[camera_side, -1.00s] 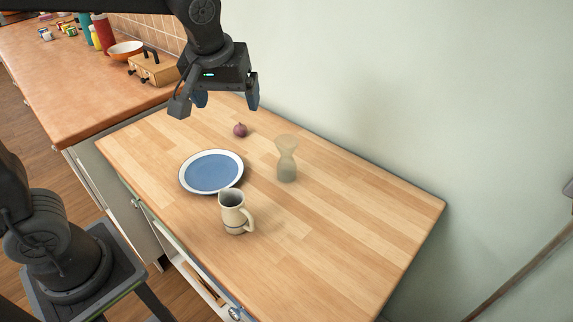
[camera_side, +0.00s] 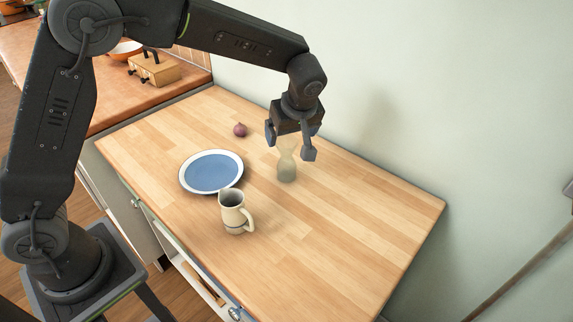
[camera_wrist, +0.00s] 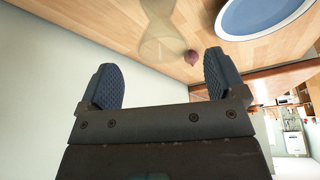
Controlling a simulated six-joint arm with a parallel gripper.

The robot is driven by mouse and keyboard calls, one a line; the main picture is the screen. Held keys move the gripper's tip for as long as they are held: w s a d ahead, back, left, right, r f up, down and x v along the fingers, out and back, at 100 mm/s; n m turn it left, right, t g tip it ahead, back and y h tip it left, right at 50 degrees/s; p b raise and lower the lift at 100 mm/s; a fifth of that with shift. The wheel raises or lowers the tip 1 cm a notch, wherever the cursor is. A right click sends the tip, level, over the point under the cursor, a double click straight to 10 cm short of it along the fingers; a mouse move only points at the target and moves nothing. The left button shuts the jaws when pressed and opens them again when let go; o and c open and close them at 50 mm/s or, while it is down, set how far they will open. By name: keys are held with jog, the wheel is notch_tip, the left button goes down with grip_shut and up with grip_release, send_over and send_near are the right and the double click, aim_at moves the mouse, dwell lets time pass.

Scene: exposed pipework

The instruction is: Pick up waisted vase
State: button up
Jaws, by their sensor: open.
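The waisted vase (camera_side: 287,168) is see-through, greenish-grey and narrow in the middle. It stands upright on the wooden worktop, right of the plate. My gripper (camera_side: 290,148) is open, pointing down at the vase's upper part in the side view; its fingers hide part of the vase's rim. In the wrist view the vase (camera_wrist: 160,32) shows faintly at the top, beyond the gap between the open fingers (camera_wrist: 162,80). Nothing is held. I cannot tell whether a finger touches the vase.
A blue plate with a white rim (camera_side: 211,172) lies left of the vase. A cream mug (camera_side: 235,213) stands in front, and a red onion (camera_side: 240,130) lies behind. The worktop (camera_side: 340,235) is clear to the right. A pale wall (camera_side: 420,110) runs behind.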

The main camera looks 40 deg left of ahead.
aim_at(286, 160)
jog(key=shift+x, duration=3.4)
jog(key=shift+s, duration=0.2)
jog(key=shift+c, duration=0.4)
jog(key=c, duration=1.3)
jog(key=shift+o, duration=0.2)
jog(key=shift+r, duration=0.1)
